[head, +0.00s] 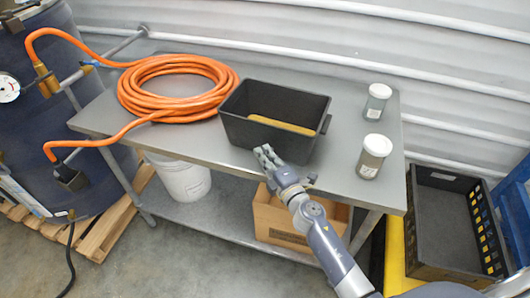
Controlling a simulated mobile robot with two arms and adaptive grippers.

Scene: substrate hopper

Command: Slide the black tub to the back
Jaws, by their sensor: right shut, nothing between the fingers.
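The black tub (236,124) is an open rectangular box standing upright on the grey metal table (340,191). A long yellow-brown item (281,125) lies inside it. My right gripper (266,152) is shut and empty. Its fingertips are at the tub's front wall, near the middle; I cannot tell whether they touch it. The gripper hides part of that wall's lower edge. My left gripper is not in view.
A coiled orange hose (133,92) lies left of the tub and runs to a dark drum (35,100). Two lidded jars (376,103) (373,157) stand to the right. A strip of bare tabletop lies behind the tub, before the corrugated wall.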

